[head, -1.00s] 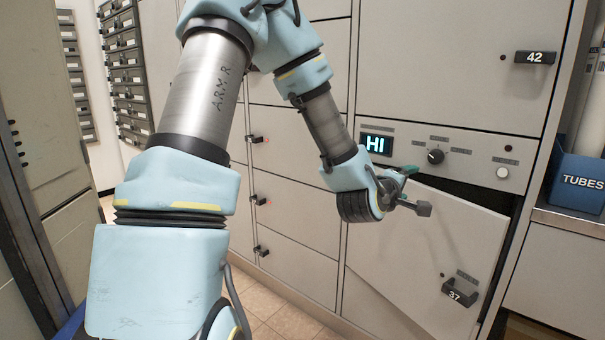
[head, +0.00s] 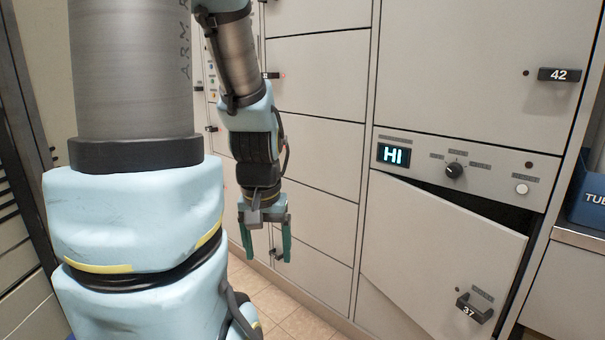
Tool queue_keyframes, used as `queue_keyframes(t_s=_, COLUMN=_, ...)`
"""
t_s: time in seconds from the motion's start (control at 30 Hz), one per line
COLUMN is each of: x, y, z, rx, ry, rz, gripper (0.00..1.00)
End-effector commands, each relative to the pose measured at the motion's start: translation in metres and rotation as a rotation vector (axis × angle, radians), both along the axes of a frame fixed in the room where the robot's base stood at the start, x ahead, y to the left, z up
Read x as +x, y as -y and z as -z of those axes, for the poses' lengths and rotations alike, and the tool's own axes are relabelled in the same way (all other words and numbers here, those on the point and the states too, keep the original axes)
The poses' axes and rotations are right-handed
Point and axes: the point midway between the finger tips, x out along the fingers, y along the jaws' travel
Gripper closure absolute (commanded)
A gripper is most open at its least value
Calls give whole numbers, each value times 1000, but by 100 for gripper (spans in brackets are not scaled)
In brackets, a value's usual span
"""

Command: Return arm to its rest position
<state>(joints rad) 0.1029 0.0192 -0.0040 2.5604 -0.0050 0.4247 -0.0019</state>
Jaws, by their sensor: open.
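My gripper (head: 266,256) hangs at the end of my arm left of the picture's middle, pointing down. Its two green fingers are apart with nothing between them. It is in front of the plain locker doors and clear of the locker door marked 37 (head: 440,255). That door stands partly open, with a dark gap along its top and right edge.
Above door 37 is a panel with a lit "HI" display (head: 393,155), a black knob (head: 454,170) and a white button (head: 521,188). Locker door 42 (head: 470,70) is shut. A blue tubes bin (head: 590,195) stands at the right edge. Tiled floor (head: 300,322) shows below.

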Motion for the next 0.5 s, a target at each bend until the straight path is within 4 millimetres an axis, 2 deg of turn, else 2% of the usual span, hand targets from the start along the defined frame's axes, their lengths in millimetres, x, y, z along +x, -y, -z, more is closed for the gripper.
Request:
queue_keyframes(t_s=0.03, x=0, y=0, z=-22, rx=0, ry=0, rz=0, gripper=22)
queue_keyframes(t_s=0.17, x=0, y=0, z=-55, rx=0, ry=1, rz=0, gripper=22)
queue_keyframes(t_s=0.3, x=0, y=1, z=-97, rx=0, ry=1, rz=-1, gripper=22)
queue_keyframes(t_s=0.4, x=0, y=1, z=-120, rx=0, ry=1, rz=-1, gripper=22)
queue_keyframes(t_s=0.5, x=0, y=1, z=-135, rx=0, ry=1, rz=-1, gripper=22)
